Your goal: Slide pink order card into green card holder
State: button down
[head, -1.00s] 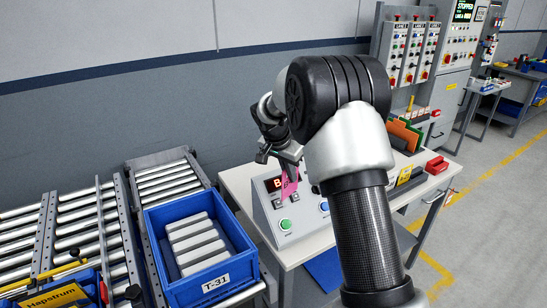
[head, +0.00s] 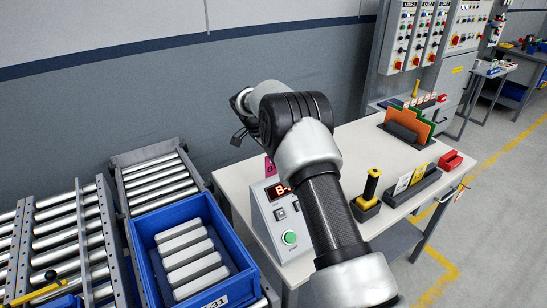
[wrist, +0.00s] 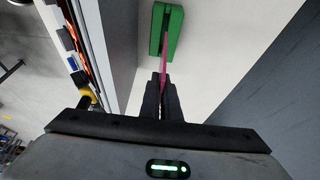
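In the wrist view my gripper (wrist: 161,80) is shut on the pink order card (wrist: 163,56), seen nearly edge-on as a thin strip beyond the fingertips. The green card holder (wrist: 175,30) lies straight ahead on the white table. The card's far end overlaps the near part of its dark slot in the picture; I cannot tell whether it is inside or above it. In the head view a bit of the pink card (head: 269,166) shows above the console, beside my arm. The green holder and the fingertips are hidden there.
A grey console (head: 275,215) with a red display stands on the white table (head: 350,137). A black stand with a yellow-topped handle (head: 370,185), a tray of cards (head: 412,187), a red block (head: 451,160) and an orange-and-green file rack (head: 405,128) stand to the right. A blue bin (head: 150,255) is left.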

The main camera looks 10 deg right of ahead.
aim_at(275, 172)
jog(key=shift+f+b, duration=0.5)
jog(key=shift+f, duration=2.1)
jog(key=shift+b, duration=0.85)
jog(key=shift+f, duration=0.1)
jog(key=shift+f+b, duration=1.85)
jog(key=shift+f, duration=0.1)
jog(key=c, duration=1.5)
grip_release()
jog(key=shift+c, duration=0.2)
jog(key=shift+r, duration=0.2)
